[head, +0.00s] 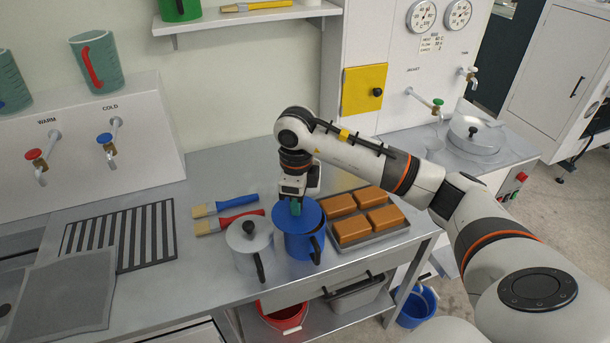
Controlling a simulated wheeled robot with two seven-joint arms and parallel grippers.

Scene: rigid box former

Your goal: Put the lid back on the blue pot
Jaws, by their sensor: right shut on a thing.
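The blue pot (298,246) stands upright on the metal counter, its dark handle facing the front right. Its blue lid (312,215) is at the pot's mouth and covers most of it. I cannot tell whether the lid is fully seated or held slightly above the rim. My right gripper (296,207) points down over the lid and is shut on its greenish knob, which the fingers partly hide. My left gripper is not in view.
A grey lidded pot (249,246) stands close to the left of the blue pot. A tray (378,242) of orange-brown blocks lies close to its right. Two brushes (228,219) lie behind left. A slotted drain (120,236) is farther left. The counter's front edge is near.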

